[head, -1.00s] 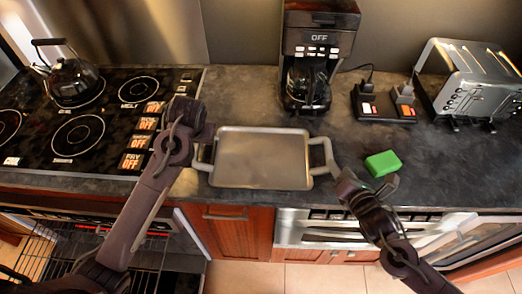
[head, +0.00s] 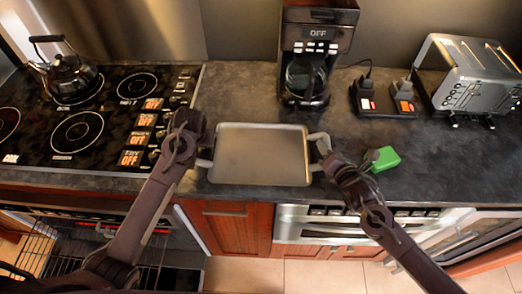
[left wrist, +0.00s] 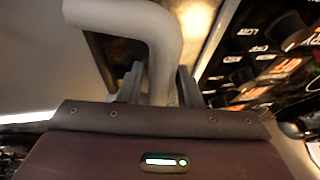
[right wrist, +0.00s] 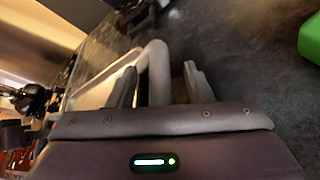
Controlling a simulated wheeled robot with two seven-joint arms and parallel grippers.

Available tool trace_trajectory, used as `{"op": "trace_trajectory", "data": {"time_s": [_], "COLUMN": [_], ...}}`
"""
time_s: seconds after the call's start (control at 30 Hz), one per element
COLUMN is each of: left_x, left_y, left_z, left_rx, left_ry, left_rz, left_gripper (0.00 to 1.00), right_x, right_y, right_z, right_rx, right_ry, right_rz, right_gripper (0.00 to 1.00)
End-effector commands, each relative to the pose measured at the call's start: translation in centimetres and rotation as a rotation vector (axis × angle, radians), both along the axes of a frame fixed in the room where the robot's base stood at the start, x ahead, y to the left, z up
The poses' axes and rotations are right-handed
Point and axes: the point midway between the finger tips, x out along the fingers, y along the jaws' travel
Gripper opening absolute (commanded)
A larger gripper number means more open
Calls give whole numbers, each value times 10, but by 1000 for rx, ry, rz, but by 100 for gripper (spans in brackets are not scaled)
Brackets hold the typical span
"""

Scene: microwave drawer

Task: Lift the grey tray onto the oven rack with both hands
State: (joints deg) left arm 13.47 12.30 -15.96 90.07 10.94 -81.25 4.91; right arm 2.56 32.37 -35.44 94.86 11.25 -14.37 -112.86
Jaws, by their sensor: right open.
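The grey tray (head: 260,155) lies flat on the dark counter, with a pale handle at each side. The oven rack (head: 35,255) shows at the lower left, partly hidden by my left arm.
A green block (head: 383,159) lies just right of my right gripper. A coffee maker (head: 317,40) stands behind the tray; a socket block (head: 384,98) and toaster (head: 475,80) are at the right. The stovetop (head: 85,130) with a kettle (head: 64,75) is at the left.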

Motion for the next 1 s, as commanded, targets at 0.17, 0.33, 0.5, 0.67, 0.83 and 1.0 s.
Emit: {"op": "trace_trajectory", "data": {"time_s": [0.17,0.33,0.5,0.67,0.83,1.0], "left_x": [0,0,0,0,0,1], "left_y": [0,0,0,0,0,0], "left_z": [0,0,0,1,2,8], "left_rx": [0,0,0,0,0,0], "left_ry": [0,0,0,-1,-3,-3], "left_rz": [0,0,0,0,0,0], "left_gripper": [24,1,0,0,0,0], "right_x": [0,0,0,0,0,0], "right_y": [0,0,0,0,0,0], "right_z": [0,0,0,0,2,8], "right_rx": [0,0,0,0,1,1], "right_ry": [0,0,0,0,-3,-3], "right_rz": [0,0,0,0,-1,-1], "right_gripper": [38,16,0,0,0,0]}}
